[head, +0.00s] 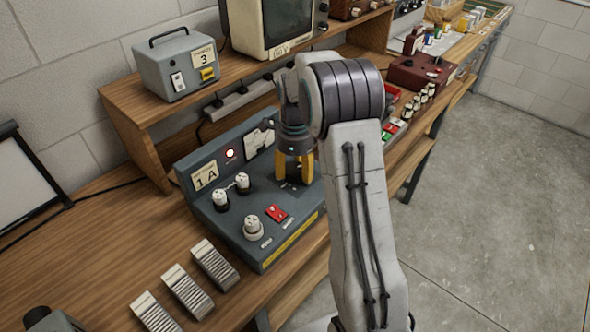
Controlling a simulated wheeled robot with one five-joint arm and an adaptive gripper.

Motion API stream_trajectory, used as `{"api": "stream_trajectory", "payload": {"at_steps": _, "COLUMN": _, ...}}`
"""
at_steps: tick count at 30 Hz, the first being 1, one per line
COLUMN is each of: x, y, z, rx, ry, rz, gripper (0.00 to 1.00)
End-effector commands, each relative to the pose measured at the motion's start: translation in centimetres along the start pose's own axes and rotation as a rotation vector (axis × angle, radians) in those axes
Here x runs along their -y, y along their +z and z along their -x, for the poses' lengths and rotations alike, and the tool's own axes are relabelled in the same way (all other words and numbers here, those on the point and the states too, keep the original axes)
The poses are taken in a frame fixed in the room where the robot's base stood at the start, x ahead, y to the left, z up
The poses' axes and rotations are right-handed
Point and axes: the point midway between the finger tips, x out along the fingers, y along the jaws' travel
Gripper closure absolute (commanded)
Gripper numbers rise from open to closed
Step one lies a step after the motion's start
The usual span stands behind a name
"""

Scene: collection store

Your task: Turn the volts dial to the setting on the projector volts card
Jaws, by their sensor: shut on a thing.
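A blue-grey control unit (228,228) sits on the wooden bench, with a sloped top panel. My gripper (294,180) points down at the panel's right side. Its yellow fingers are shut on a dark dial there, mostly hidden by the fingers; its setting and lettering cannot be read. A cream card (205,178) at the panel's upper left reads "1 A" under small unclear print. A cream card (204,55) on the grey box behind shows a "3" under small print. I cannot tell which card is the projector volts card.
Ribbed metal blocks (188,291) lie in front. A wooden shelf (130,98) holds the grey box (170,70) and a monitor (270,25). Open floor lies right.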

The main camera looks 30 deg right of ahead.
Motion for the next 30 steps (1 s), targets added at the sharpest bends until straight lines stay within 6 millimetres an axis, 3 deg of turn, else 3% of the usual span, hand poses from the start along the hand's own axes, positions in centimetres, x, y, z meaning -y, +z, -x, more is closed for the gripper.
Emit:
{"api": "stream_trajectory", "payload": {"at_steps": 2, "x": -0.3, "y": -0.1, "z": -0.3, "rx": -0.005, "ry": 0.012, "rz": 0.001, "gripper": 0.79}}
{"api": "stream_trajectory", "payload": {"at_steps": 3, "x": -0.3, "y": -0.1, "z": -0.3, "rx": -0.006, "ry": 0.012, "rz": 0.001, "gripper": 0.45}}
{"api": "stream_trajectory", "payload": {"at_steps": 12, "x": -0.1, "y": -0.1, "z": -0.1, "rx": -0.002, "ry": 0.005, "rz": 0.001, "gripper": 0.18}}
{"api": "stream_trajectory", "payload": {"at_steps": 23, "x": 0.0, "y": 0.0, "z": 0.4, "rx": 0.000, "ry": 0.000, "rz": 0.001, "gripper": 0.18}}
{"api": "stream_trajectory", "payload": {"at_steps": 30, "x": 0.1, "y": 0.0, "z": 3.6, "rx": 0.002, "ry": -0.003, "rz": 0.001, "gripper": 0.18}}
